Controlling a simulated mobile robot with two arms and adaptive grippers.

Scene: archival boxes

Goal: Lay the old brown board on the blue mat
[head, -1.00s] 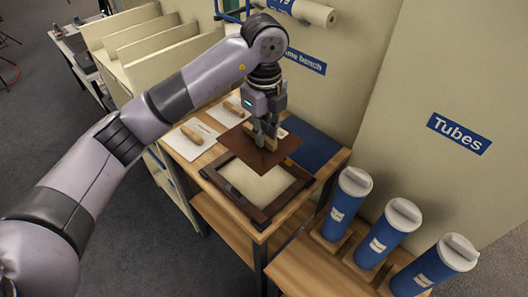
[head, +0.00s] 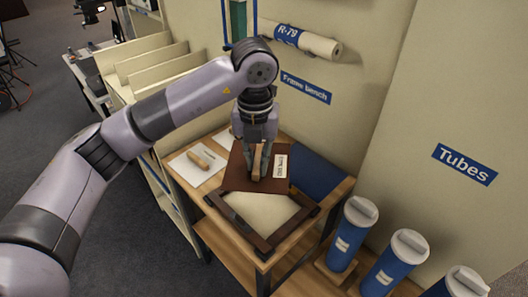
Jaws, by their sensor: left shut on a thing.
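My left gripper (head: 259,172) is shut on a pale wooden grip (head: 257,158) on top of the brown board (head: 236,180). A white printed label (head: 280,166) shows on the board, right of the fingers. The board is over the bench, between the back of a dark frame and the blue mat; I cannot tell its exact height. The blue mat (head: 322,180) lies flat at the back right of the bench, its left part hidden behind the board. My right gripper is not in view.
The dark frame (head: 303,222) with a cream sheet (head: 262,212) lies at the bench front. White sheets (head: 186,168) with wooden blocks lie on the left. Blue tubes (head: 347,240) stand right of the bench. A wall with a roll (head: 318,46) rises behind.

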